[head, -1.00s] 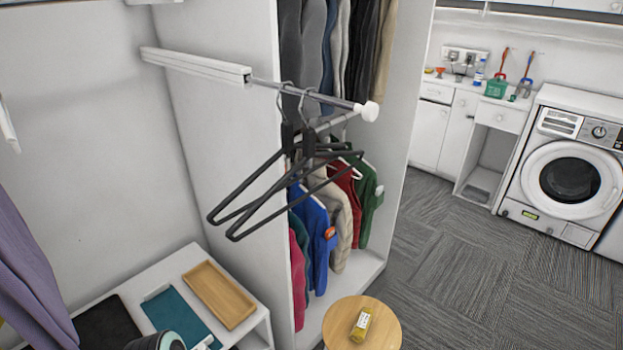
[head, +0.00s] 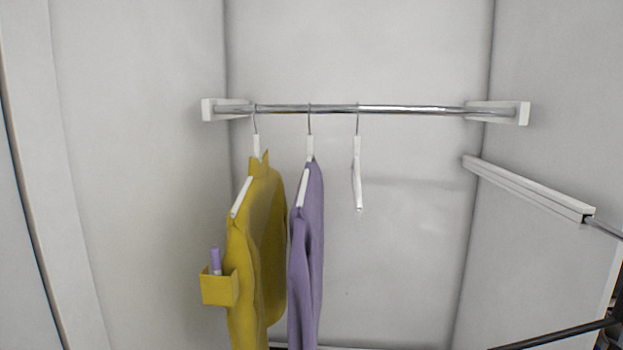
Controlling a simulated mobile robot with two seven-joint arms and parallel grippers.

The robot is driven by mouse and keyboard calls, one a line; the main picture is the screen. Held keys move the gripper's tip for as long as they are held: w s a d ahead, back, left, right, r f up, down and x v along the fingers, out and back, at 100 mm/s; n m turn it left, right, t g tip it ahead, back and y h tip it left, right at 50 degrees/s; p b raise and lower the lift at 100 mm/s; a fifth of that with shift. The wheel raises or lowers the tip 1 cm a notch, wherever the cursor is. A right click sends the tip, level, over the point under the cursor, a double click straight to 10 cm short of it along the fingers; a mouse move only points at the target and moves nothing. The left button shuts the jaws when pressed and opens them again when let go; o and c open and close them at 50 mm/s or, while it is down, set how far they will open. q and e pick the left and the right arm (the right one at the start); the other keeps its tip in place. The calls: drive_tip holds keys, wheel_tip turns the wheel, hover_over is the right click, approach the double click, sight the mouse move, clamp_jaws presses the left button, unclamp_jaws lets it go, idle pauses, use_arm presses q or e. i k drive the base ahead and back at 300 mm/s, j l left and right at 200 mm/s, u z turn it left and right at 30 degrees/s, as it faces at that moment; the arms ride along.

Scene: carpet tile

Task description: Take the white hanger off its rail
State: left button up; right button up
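A bare white hanger (head: 357,172) hangs by its metal hook from the chrome rail (head: 400,109) in the head view, seen nearly edge-on. To its left, a purple garment (head: 307,250) hangs on another white hanger (head: 303,185). Further left, a yellow garment (head: 262,240) hangs on a third white hanger (head: 241,197). The bare hanger is apart from the purple garment. Neither of my grippers is in view.
White brackets (head: 524,113) hold the rail between the alcove's side walls. The yellow garment has a pocket (head: 219,287) with a purple stick in it. Space right of the bare hanger is clear.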

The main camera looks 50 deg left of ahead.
sight(356, 178)
drive_tip(key=u, duration=1.45)
drive_tip(key=k, duration=0.05)
